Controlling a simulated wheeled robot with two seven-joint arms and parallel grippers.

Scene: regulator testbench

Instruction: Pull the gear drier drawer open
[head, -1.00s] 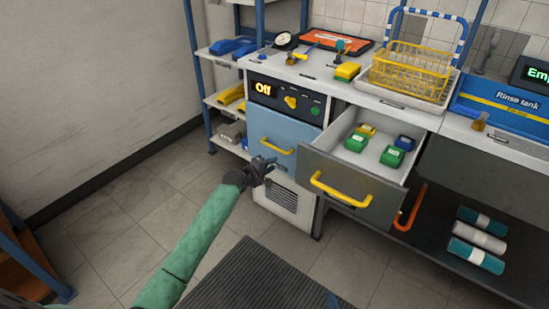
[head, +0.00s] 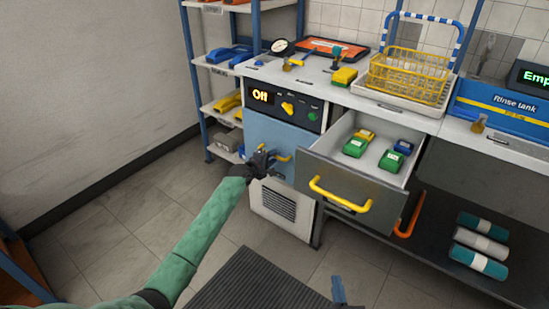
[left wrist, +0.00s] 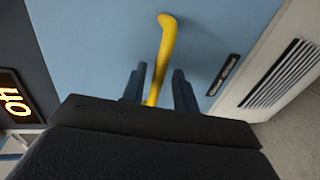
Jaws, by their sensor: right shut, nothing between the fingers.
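The gear drier's blue drawer front (head: 262,133) is shut below the "Off" panel. Its yellow handle (head: 283,156) is partly hidden by my left gripper (head: 268,158) in the head view. In the left wrist view the handle (left wrist: 165,45) runs between the two fingers of my left gripper (left wrist: 158,88), which are open with a gap on each side. I cannot tell whether either finger touches it. The tips of my right gripper (head: 338,290) just show at the bottom edge of the head view, shut and empty, away from the drier.
A grey drawer (head: 350,187) to the right stands open, with several small green, yellow and blue boxes inside; its yellow handle (head: 340,195) juts forward. A vent grille (head: 279,205) is below the blue drawer. The floor in front is clear, with a dark ribbed mat (head: 255,285).

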